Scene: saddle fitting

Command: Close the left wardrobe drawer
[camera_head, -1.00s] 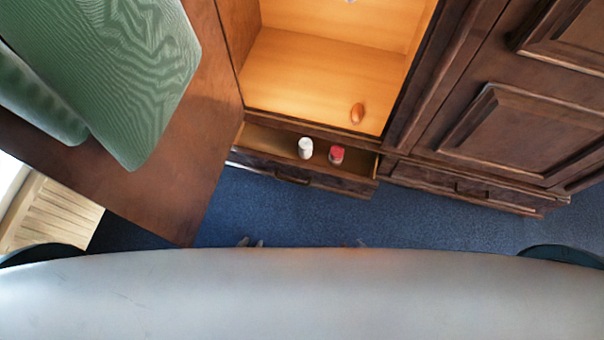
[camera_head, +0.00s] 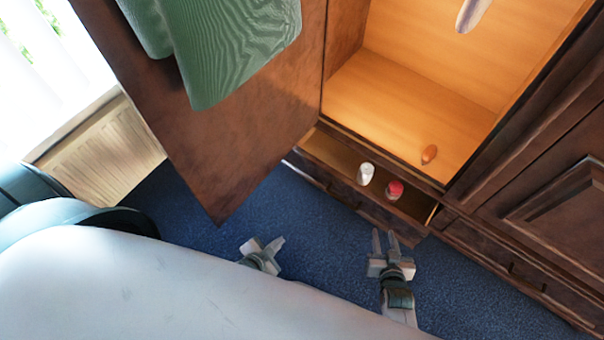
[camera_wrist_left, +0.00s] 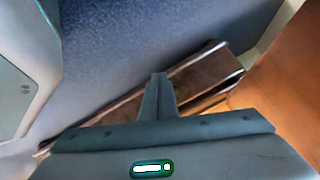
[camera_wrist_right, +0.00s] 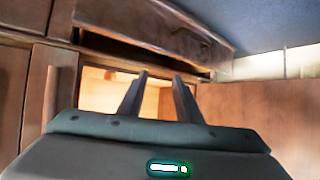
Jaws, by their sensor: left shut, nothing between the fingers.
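The left wardrobe drawer (camera_head: 322,180) is pulled out below the lit open wardrobe compartment. A white container (camera_head: 366,173) and a red-topped container (camera_head: 394,190) stand in it. Its dark wooden front also shows in the left wrist view (camera_wrist_left: 196,82) and, upside down, in the right wrist view (camera_wrist_right: 150,22). My left gripper (camera_head: 274,245) is shut and empty, in front of the drawer and apart from it. My right gripper (camera_head: 384,238) has its fingers apart, empty, in front of the drawer's right part; whether it touches the front is unclear.
An open wardrobe door (camera_head: 240,120) with a green cloth (camera_head: 235,45) over it stands left of the drawer. An orange-brown object (camera_head: 429,154) lies on the compartment floor. The closed neighbouring drawer (camera_head: 500,262) is at the right. Blue carpet (camera_head: 205,195) is clear in front.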

